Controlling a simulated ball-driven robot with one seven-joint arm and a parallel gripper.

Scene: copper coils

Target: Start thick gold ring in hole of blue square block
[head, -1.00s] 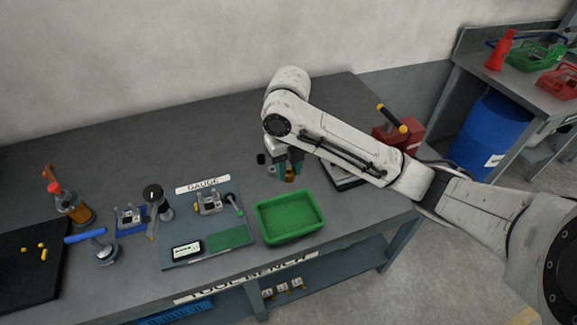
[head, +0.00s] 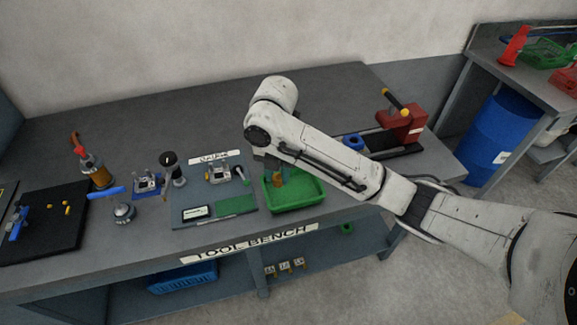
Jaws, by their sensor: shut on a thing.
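My gripper (head: 277,169) points down over the back left part of the green tray and is partly hidden by my arm. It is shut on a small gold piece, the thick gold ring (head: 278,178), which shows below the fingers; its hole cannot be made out. The blue block (head: 353,141) sits on the dark base of the red press, to the right of my gripper and well apart from it. A dark opening shows in its top. At this size its square outline is not clear.
The green tray (head: 296,200) stands near the bench's front edge. Left of the tray are a gauge board (head: 215,207), a small fixture on a blue base (head: 147,184) and a black mat (head: 45,225). The back of the bench is clear.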

